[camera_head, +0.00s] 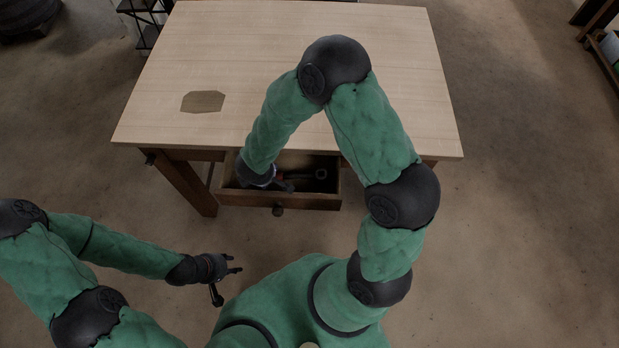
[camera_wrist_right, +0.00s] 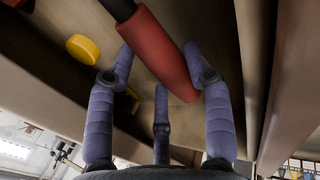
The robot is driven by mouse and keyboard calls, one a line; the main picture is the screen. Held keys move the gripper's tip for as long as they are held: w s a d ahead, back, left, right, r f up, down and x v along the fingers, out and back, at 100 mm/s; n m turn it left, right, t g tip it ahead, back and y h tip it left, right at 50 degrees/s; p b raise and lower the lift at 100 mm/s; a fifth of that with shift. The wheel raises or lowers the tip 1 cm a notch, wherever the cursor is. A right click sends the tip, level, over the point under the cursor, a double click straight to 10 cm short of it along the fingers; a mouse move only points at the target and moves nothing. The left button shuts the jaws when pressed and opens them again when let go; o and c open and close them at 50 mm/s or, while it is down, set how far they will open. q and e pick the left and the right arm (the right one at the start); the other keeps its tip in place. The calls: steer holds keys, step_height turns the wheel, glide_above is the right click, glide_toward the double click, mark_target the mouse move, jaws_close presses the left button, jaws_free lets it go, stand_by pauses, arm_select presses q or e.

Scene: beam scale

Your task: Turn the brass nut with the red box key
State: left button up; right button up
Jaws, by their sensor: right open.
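A red handle with a dark shaft (camera_wrist_right: 162,52), which looks like the box key, lies in the open drawer (camera_head: 310,202). In the head view it shows only as a small reddish strip (camera_head: 292,177) beside my right gripper. My right gripper (camera_head: 284,186) reaches down into the drawer. In the right wrist view its three fingers (camera_wrist_right: 158,68) are spread open around the handle; I cannot tell whether they touch it. My left gripper (camera_head: 227,280) hangs open and empty in front of the table, left of the drawer. I cannot make out a brass nut.
A yellow round piece (camera_wrist_right: 82,48) lies near the handle. A pale ring-like piece (camera_head: 321,174) sits at the drawer's right. The drawer walls are close around the right gripper. The wooden tabletop (camera_head: 240,50) is bare except for a flat brown patch (camera_head: 203,101).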

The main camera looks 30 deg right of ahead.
steer(key=shift+w+f, duration=0.1)
steer(key=shift+f, duration=0.1)
jaws_close()
steer(key=shift+r, duration=0.1)
